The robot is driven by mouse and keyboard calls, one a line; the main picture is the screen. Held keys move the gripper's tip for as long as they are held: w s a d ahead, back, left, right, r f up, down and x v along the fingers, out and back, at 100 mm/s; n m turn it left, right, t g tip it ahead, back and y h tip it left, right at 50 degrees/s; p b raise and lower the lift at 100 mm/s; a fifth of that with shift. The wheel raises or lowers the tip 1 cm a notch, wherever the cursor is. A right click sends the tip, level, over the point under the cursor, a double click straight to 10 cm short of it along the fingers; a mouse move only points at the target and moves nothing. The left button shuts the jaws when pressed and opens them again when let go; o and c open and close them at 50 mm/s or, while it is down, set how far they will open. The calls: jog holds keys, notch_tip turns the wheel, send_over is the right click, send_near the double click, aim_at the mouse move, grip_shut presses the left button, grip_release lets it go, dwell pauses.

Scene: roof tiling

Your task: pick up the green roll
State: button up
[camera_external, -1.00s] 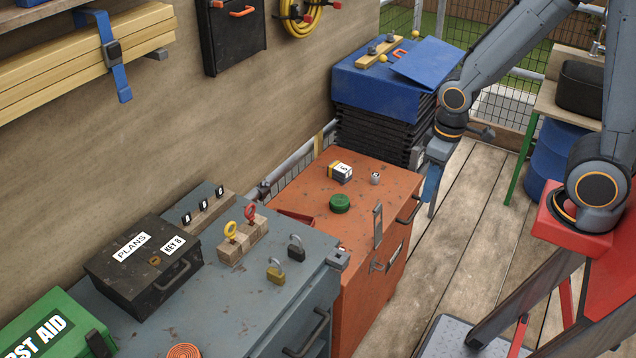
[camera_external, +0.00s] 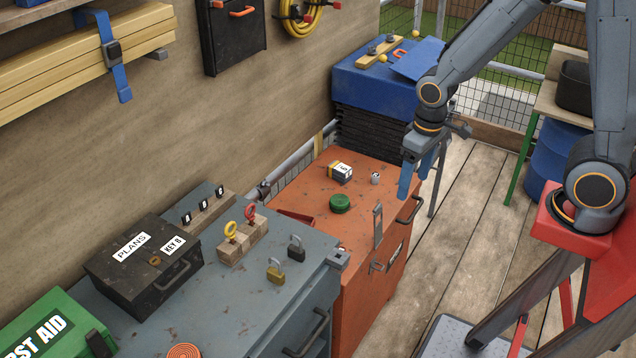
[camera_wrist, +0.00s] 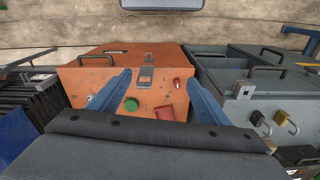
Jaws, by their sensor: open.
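The green roll (camera_external: 340,203) lies flat on top of the orange cabinet (camera_external: 352,235), near its middle. It also shows in the wrist view (camera_wrist: 131,104), between my two fingers and nearer the left one. My gripper (camera_external: 414,184) hangs at the right edge of the cabinet top, to the right of the roll and apart from it. Its blue fingers are spread and empty, pointing down. In the wrist view my gripper (camera_wrist: 158,82) frames the cabinet top.
A small labelled box (camera_external: 340,173) and a small round item (camera_external: 375,178) stand behind the roll. Padlocks (camera_external: 285,260) stand on the grey cabinet.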

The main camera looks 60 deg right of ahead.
jog(key=w+d+f+m+b, duration=0.1)
jog(key=w+d+f+m, duration=0.25)
jog(key=w, duration=0.45)
jog(key=w+d+f+m, duration=0.3)
jog(key=w+f, duration=0.2)
jog(key=w, duration=0.4)
jog(key=m+b, duration=0.1)
jog(key=m, duration=0.4)
send_near(340, 199)
jog(key=shift+s+d+f+g, duration=0.15)
jog(key=shift+s+g, duration=0.05)
jog(key=shift+g, duration=0.1)
jog(key=shift+w+f+p, duration=0.15)
jog(key=shift+f+p, duration=0.15)
jog(key=shift+f, duration=1.05)
jog(key=shift+w+a+f+p, duration=0.15)
jog(key=shift+f+p, duration=0.3)
jog(key=shift+f, duration=0.85)
jog(key=shift+w+a+f+p, duration=0.1)
jog(key=shift+w+f+p, duration=0.25)
jog(key=shift+f, duration=0.95)
jog(key=shift+s, duration=0.1)
jog(key=shift+c, duration=0.5)
jog(key=c, duration=1.1)
